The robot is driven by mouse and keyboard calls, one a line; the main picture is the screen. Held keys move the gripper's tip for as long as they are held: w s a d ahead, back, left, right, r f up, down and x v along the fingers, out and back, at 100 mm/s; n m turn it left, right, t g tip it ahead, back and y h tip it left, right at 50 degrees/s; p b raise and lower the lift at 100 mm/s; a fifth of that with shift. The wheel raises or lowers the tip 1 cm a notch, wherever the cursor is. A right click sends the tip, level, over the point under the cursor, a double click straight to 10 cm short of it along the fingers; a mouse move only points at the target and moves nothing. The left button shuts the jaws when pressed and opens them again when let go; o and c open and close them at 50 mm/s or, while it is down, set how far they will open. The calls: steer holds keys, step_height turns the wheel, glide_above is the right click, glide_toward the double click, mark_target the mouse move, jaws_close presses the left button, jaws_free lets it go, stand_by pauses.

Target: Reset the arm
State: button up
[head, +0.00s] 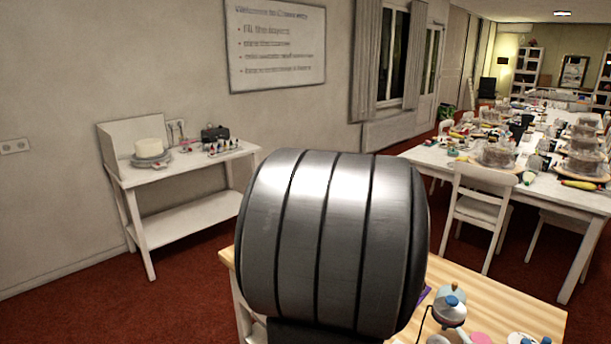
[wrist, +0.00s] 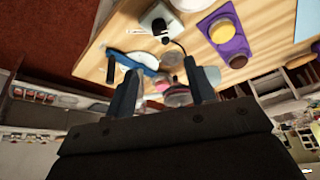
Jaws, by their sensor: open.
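My gripper (wrist: 161,72) shows in the wrist view with its two dark fingers spread apart. Nothing is between the fingertips that I can tell is held; small table items lie beyond them. The wooden worktable (wrist: 120,30) is seen tilted past the fingers. In the head view the gripper is hidden; a large grey banded part of my arm fills the middle and covers much of the worktable (head: 548,316).
On the worktable are a purple tray (wrist: 228,38) with round yellow and brown contents and a blue-and-white item (wrist: 135,62). A white side table (head: 185,172) with a cake (head: 150,152) stands against the wall. White chairs (head: 478,205) and a long laden table (head: 440,158) are at right.

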steer(key=x, duration=1.4)
steer(key=shift+f, duration=0.25)
steer(key=shift+w+d+f, duration=0.1)
steer(key=shift+d+f, duration=0.05)
steer(key=shift+f, duration=0.05)
steer(key=m+g, duration=0.1)
steer(key=m, duration=0.1)
steer(key=m+g, duration=0.1)
steer(key=m, duration=0.2)
steer(key=shift+w, duration=0.15)
steer(key=m+g, duration=0.1)
steer(key=m, duration=0.2)
steer(key=m+g+y, duration=0.1)
steer(key=m, duration=0.2)
steer(key=shift+w+m, duration=0.1)
steer(key=shift+m, duration=0.3)
